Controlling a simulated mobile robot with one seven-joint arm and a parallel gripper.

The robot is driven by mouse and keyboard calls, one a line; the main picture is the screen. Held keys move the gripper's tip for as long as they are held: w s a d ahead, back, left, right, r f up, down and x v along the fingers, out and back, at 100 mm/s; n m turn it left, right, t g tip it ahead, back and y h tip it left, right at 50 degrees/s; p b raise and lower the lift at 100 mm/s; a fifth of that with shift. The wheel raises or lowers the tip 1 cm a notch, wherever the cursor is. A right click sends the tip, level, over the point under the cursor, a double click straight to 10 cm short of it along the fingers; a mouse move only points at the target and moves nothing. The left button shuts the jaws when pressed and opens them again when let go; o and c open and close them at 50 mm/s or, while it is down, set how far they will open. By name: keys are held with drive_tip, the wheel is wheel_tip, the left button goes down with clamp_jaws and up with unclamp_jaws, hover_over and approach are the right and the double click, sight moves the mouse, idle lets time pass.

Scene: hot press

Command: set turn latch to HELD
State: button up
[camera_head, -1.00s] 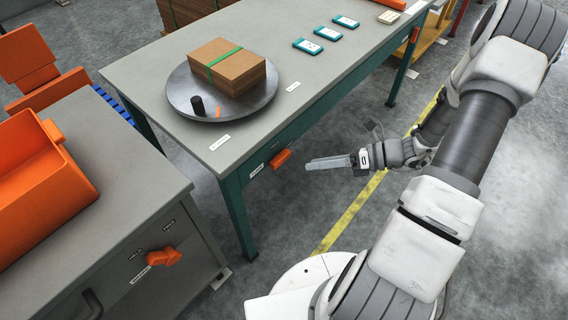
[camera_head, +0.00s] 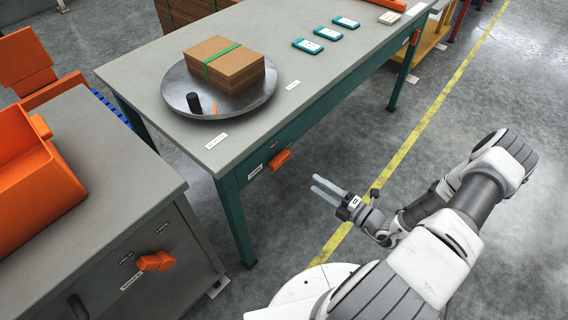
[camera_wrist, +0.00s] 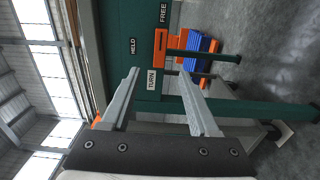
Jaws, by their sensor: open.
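The turn latch is a small orange handle (camera_head: 280,158) on the green front of the workbench. My gripper (camera_head: 316,184) is open and empty, in front of the bench and apart from the latch. In the wrist view its two fingers (camera_wrist: 158,72) point toward the latch and TURN label.
The workbench (camera_head: 140,70) holds a round metal plate (camera_head: 177,98) with brown boards (camera_head: 225,70). A grey cabinet (camera_head: 110,200) at left carries another orange knob (camera_head: 157,261). Open floor lies right of the bench, with a yellow line (camera_head: 430,115).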

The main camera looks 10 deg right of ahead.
sight(283, 162)
drive_tip(key=b+x, duration=0.2)
drive_tip(key=x, duration=1.2)
clamp_jaws()
